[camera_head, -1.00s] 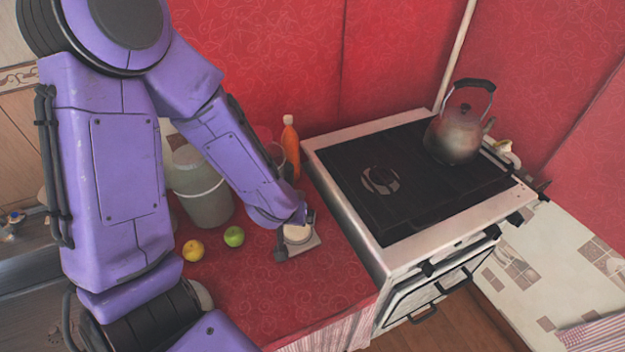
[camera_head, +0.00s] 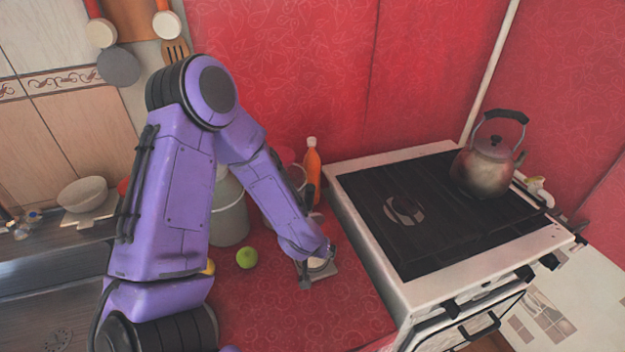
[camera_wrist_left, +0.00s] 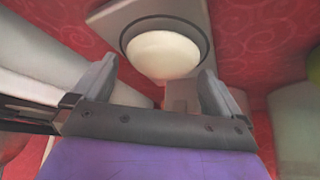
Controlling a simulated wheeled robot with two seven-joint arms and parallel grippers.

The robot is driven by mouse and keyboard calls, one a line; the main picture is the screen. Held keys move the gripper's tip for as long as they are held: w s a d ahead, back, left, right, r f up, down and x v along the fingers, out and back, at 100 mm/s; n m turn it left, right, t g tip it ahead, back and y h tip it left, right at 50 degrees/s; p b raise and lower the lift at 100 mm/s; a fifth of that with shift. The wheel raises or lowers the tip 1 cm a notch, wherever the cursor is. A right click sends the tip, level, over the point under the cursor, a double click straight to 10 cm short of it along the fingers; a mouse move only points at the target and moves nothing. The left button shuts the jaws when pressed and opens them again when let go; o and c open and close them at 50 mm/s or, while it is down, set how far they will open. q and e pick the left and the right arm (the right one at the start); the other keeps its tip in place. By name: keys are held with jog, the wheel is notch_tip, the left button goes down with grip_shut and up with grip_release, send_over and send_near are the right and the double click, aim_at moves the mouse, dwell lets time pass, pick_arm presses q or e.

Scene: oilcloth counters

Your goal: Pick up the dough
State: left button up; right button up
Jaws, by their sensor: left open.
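The dough (camera_wrist_left: 163,54) is a pale, smooth round lump in a dark-rimmed round dish on a flat grey base (camera_wrist_left: 186,14), which looks like a kitchen scale. In the head view the dough (camera_head: 317,264) is small and partly hidden by my left gripper (camera_head: 318,268), which is down at it. In the wrist view the open fingers of my left gripper (camera_wrist_left: 156,80) are spread to either side of the dough's near edge, with nothing held. I cannot tell whether they touch it. My right gripper is not in view.
On the red oilcloth (camera_head: 290,315) are a green apple (camera_head: 247,258), a grey bucket (camera_head: 229,212) and an orange bottle (camera_head: 311,165). A stove (camera_head: 420,215) with a kettle (camera_head: 485,165) stands close on the right. The oilcloth's front is clear.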

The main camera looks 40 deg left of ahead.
pick_arm(q)
jog(key=c, duration=1.1)
